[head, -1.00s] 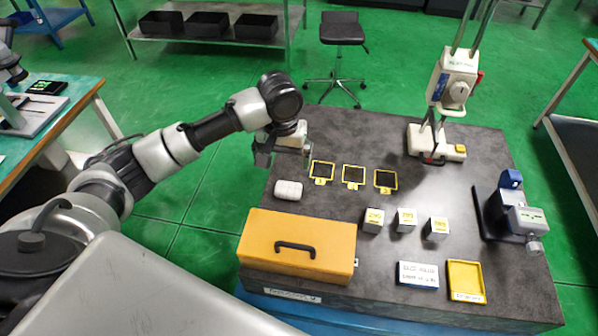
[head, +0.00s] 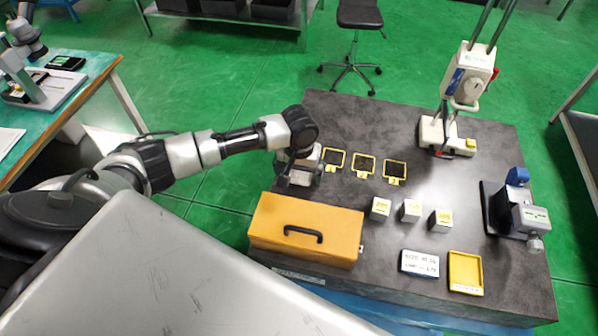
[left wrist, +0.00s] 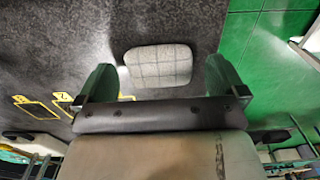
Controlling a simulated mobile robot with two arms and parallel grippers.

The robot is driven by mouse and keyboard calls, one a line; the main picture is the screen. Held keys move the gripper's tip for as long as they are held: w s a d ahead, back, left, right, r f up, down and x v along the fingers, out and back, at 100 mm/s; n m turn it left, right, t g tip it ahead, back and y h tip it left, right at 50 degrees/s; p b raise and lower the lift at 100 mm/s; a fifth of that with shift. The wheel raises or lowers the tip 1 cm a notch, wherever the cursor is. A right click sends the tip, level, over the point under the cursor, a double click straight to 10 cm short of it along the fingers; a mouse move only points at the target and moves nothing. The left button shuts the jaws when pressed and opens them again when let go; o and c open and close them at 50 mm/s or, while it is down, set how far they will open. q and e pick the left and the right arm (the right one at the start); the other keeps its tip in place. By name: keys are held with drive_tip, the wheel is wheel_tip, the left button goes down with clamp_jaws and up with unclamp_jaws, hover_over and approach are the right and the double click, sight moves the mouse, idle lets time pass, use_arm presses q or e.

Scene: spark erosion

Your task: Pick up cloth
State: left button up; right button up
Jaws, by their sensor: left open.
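The cloth (left wrist: 158,66) is a pale grey, folded pad with a faint grid pattern. In the left wrist view it lies flat on the dark table top, ahead of and between the two spread fingers. My left gripper (left wrist: 160,80) is open, with a finger to each side of the cloth's near part. I cannot tell whether the fingers touch the cloth. My right gripper is not in view.
A yellow toolbox (head: 306,231) stands just in front of my left gripper. Yellow-framed plates (head: 363,166) lie to its right, with white blocks (head: 411,210) nearer. A yellow tray (head: 465,274) and a white sign (head: 420,262) lie at the front.

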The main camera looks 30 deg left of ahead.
use_arm(q)
drive_tip(key=shift+f, duration=0.1)
drive_tip(key=shift+c, duration=0.5)
drive_tip(key=c, duration=0.8)
wheel_tip(320, 180, up, 4)
drive_tip(key=shift+w+r+b, duration=0.1)
drive_tip(key=shift+b, duration=0.75)
drive_tip(key=d+r+b, duration=0.1)
drive_tip(key=d+r, duration=0.1)
drive_tip(key=d, duration=0.2)
drive_tip(key=d+r, duration=0.2)
drive_tip(key=d, duration=0.1)
drive_tip(key=d+r+b, duration=0.1)
drive_tip(key=d+r, duration=0.2)
drive_tip(key=d, duration=0.1)
drive_tip(key=shift+d+b, duration=0.3)
drive_tip(key=shift+d, duration=0.05)
